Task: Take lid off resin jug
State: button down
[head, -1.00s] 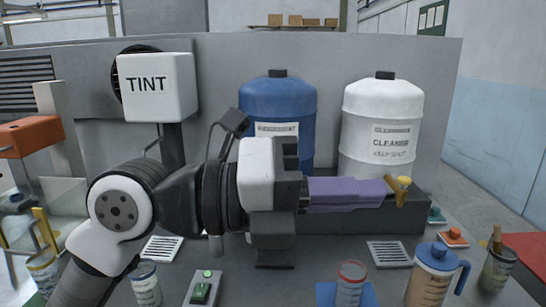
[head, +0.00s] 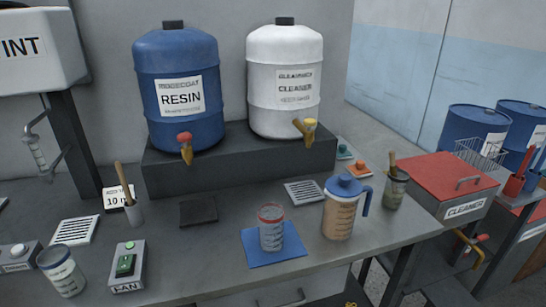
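The resin jug (head: 341,215) stands upright on the grey bench, right of the middle in the head view. It is a translucent jug with tan contents, a blue handle on its right side and measuring marks on its front. Its blue lid (head: 347,185) sits on top, with a raised part in the middle. My gripper is out of the head view now, so whether it is open or shut does not show.
A clear cup with a red rim (head: 271,228) stands on a blue mat (head: 290,252) just left of the jug. A cup with a brush (head: 396,187) stands close on the jug's right. A drain grate (head: 306,192) lies behind. The red-lidded cleaner bin (head: 445,178) is at right.

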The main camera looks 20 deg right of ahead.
aim_at(343, 185)
jog(key=l+z, duration=0.1)
jog(key=z, duration=0.3)
jog(key=l+z, duration=0.1)
jog(key=z, duration=0.3)
jog(key=i+z, duration=0.1)
jog(key=z, duration=0.3)
jog(key=i, duration=0.5)
